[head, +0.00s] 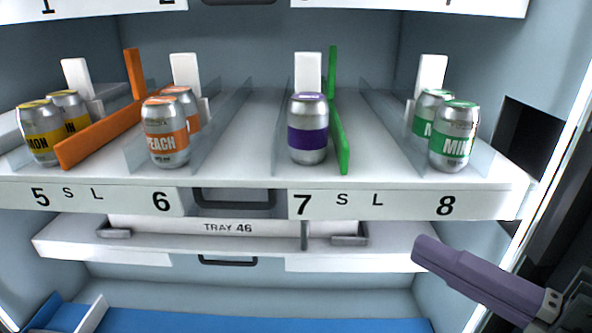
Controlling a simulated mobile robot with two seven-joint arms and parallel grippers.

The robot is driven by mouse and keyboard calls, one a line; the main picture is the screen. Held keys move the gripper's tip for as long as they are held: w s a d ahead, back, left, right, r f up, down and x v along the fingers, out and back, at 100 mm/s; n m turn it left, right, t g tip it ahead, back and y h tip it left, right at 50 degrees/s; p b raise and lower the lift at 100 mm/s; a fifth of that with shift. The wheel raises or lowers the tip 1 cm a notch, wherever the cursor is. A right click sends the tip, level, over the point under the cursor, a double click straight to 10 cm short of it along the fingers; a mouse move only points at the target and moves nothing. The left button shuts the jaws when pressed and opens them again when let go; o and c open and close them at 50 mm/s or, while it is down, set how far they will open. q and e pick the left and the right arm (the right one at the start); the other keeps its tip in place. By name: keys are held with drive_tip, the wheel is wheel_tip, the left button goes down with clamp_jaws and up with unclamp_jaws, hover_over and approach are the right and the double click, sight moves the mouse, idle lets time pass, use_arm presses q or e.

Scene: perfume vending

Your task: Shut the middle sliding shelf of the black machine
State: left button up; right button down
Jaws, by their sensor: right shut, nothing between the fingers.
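The middle sliding shelf (330,204) is white and carries labels 5 to 8 on its front. It appears to stand out toward me, forward of the shelf below, with a dark handle (234,198) in the middle of its front. Silver cans stand upright on it: yellow-banded (41,143), orange peach (166,146), purple (307,141) and green mint (455,147). My right gripper (425,248) is purple, shut and empty. It shows at lower right, below the shelf's right end, apparently apart from it. My left gripper is out of view.
An upper shelf (410,6) crosses the top edge. Orange (100,137) and green (338,139) dividers stand among the cans. A blue surface (260,321) lies at the bottom. Grey walls flank the shelves.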

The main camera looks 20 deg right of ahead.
drive_tip(key=b, duration=0.1)
approach(336, 184)
drive_tip(key=w+a, duration=0.1)
drive_tip(key=a, duration=0.3)
drive_tip(key=w, duration=0.1)
drive_tip(key=w+d, duration=0.1)
drive_tip(key=w, duration=0.1)
drive_tip(key=shift+w+b, duration=0.2)
drive_tip(key=shift+b, duration=0.2)
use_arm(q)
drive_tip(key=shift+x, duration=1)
use_arm(e)
drive_tip(key=shift+w+d, duration=0.1)
drive_tip(key=shift+w, duration=0.3)
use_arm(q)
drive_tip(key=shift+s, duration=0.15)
